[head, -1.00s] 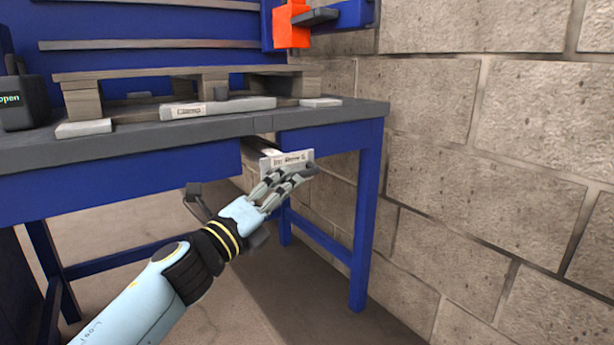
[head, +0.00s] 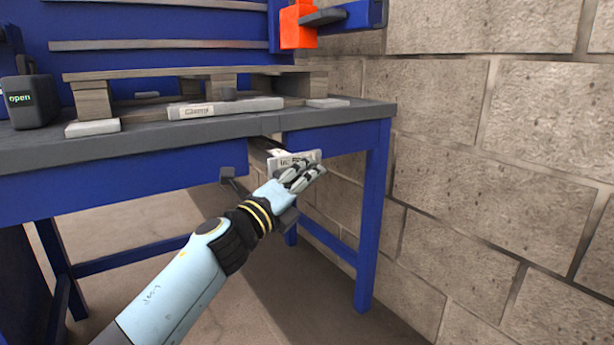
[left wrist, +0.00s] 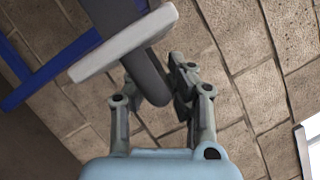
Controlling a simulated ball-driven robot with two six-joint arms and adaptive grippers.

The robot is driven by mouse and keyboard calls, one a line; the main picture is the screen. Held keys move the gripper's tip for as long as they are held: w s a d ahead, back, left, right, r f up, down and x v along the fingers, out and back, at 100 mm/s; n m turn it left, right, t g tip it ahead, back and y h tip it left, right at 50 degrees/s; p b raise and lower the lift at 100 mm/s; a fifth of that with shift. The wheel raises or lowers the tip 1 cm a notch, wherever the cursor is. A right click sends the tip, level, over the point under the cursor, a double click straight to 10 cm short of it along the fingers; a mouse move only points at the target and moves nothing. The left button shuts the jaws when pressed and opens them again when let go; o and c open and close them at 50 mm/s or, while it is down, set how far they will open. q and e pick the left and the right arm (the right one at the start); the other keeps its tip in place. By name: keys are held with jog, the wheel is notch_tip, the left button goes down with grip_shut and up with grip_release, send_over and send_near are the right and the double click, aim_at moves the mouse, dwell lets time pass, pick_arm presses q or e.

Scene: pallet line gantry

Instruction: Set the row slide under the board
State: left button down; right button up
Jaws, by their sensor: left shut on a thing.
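The row slide (head: 283,163) hangs at the gap in the bench's front apron, below the board edge. Its pale front plate carries a label that is too small to read surely, and a dark bar runs back from it under the bench. My left gripper (head: 303,174) is shut on the slide at its front, and its fingers cover part of the plate. In the left wrist view the dark bar (left wrist: 148,75) lies between the fingers of the left gripper (left wrist: 165,95), with the pale plate (left wrist: 125,42) beyond. My right gripper is not in view.
The blue bench with a grey top (head: 230,128) bears a wooden pallet (head: 190,76), a labelled pale block (head: 225,107) and a dark box reading "open" (head: 30,100). A bench leg (head: 372,220) and a block wall (head: 490,160) stand close on the right. An orange block (head: 298,26) hangs above.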

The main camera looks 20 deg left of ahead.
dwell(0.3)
pick_arm(q)
jog(key=shift+w+a+f, duration=0.1)
jog(key=shift+w+a, duration=0.05)
jog(key=shift+a, duration=0.05)
jog(key=w+a, duration=0.1)
jog(key=a, duration=0.1)
jog(key=w+a+b, duration=0.1)
jog(key=w+a, duration=0.1)
jog(key=w+a+b, duration=0.1)
jog(key=w+a, duration=0.1)
jog(key=shift+a+f, duration=0.1)
jog(key=shift+a, duration=0.15)
jog(key=shift+a+r, duration=0.1)
jog(key=shift+r, duration=0.1)
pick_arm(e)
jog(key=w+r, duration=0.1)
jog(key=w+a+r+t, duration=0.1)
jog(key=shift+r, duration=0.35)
pick_arm(q)
jog(key=c, duration=1.4)
grip_release()
jog(key=shift+w+a+f, duration=0.1)
jog(key=shift+w, duration=0.05)
jog(key=shift+o, duration=0.6)
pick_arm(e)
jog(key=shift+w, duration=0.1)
